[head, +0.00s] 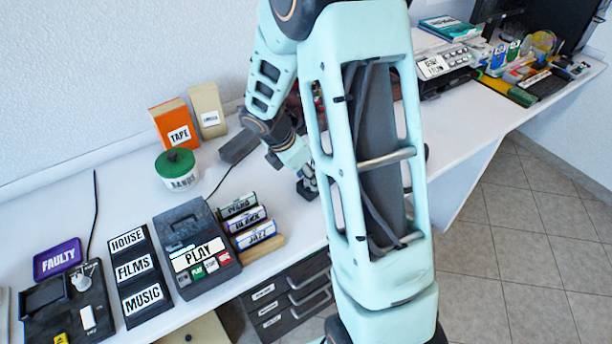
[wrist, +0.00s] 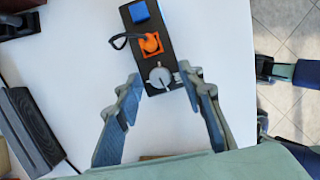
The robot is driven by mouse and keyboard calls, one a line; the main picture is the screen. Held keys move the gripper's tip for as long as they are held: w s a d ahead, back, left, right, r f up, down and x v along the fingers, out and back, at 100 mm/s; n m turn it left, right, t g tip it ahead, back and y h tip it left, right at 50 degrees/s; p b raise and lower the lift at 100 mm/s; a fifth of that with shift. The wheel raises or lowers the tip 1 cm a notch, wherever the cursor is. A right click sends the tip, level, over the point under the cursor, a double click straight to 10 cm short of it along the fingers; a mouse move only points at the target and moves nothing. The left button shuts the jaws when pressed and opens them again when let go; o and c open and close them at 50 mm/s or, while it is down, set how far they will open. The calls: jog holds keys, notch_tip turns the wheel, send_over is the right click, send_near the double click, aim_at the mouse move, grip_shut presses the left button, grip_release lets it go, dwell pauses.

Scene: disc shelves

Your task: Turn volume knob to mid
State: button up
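The volume knob (wrist: 160,78) is a round silver-grey dial with a dark pointer line, at the near end of a narrow black control box (wrist: 148,30) in the wrist view. The same box carries an orange piece (wrist: 151,43) with a black loop and a blue block (wrist: 139,11). My gripper (wrist: 159,82) is open, with one finger to each side of the knob in the picture. I cannot tell whether either finger touches it. In the head view my gripper (head: 308,188) is low over the white table, and my arm hides the box.
The white table (head: 340,120) holds a black player (head: 195,245), several labelled cassettes (head: 245,218), a green-lidded tin (head: 177,170) and a long dark block (head: 238,147). The dark block also lies left in the wrist view (wrist: 35,125). The table edge and tiled floor are to the right.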

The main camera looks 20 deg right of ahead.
grip_shut()
jog(key=m+g+p, duration=0.1)
jog(key=m, duration=0.2)
jog(key=shift+w+r+m+p, duration=0.1)
jog(key=shift+w+m+p, duration=0.05)
jog(key=shift+m+p, duration=0.25)
jog(key=m+g+p, duration=0.1)
jog(key=m, duration=0.2)
jog(key=shift+w+m+g, duration=0.15)
jog(key=shift+m+g, duration=0.15)
jog(key=shift+g, duration=0.1)
jog(key=m+g+p, duration=0.1)
jog(key=m, duration=0.2)
jog(key=m+g+y+p, duration=0.1)
jog(key=m, duration=0.2)
jog(key=shift+w+d, duration=0.2)
jog(key=m+y, duration=0.1)
jog(key=m, duration=0.2)
jog(key=m+g+y, duration=0.1)
jog(key=m, duration=0.2)
jog(key=shift+d, duration=0.15)
jog(key=shift+y, duration=0.3)
